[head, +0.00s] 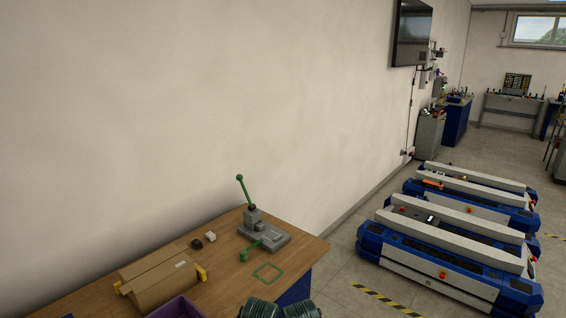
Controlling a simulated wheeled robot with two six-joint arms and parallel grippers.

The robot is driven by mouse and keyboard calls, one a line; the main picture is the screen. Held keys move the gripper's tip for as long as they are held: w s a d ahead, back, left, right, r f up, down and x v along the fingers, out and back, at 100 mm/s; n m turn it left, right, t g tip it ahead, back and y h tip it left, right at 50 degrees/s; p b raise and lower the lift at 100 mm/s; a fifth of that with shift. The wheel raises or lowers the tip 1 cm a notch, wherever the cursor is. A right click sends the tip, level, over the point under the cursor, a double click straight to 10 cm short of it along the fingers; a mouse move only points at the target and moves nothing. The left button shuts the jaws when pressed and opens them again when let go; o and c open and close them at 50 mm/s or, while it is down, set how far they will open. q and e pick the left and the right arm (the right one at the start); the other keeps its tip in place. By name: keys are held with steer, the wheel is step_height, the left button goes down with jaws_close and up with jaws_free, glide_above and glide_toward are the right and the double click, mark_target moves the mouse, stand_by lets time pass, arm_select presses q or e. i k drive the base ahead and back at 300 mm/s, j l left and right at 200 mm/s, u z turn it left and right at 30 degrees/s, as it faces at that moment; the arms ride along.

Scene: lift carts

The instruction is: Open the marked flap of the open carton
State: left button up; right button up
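A brown cardboard carton (166,287) lies on the wooden workbench near the bottom left of the head view. Its upper panels look folded nearly flat, with a crease running along its length. I cannot tell which flap is marked or how far any flap stands open.
The workbench (222,282) also holds a green-handled press (262,232), a dark block (196,244), a white block (211,236) and a green square outline (268,272). A purple bin (178,308) is cut off in front of the carton. Blue-and-white lift carts (440,262) stand right; a wall closes the back.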

mark_target(149, 278)
steer(key=u, duration=1.25)
steer(key=i+j, duration=0.1)
steer(key=j, duration=0.4)
steer(key=i+j, duration=0.15)
steer(key=j, duration=0.35)
steer(key=i+j, duration=0.1)
steer(key=j, duration=0.45)
steer(key=i+j, duration=0.1)
steer(key=j, duration=0.4)
steer(key=z, duration=1.85)
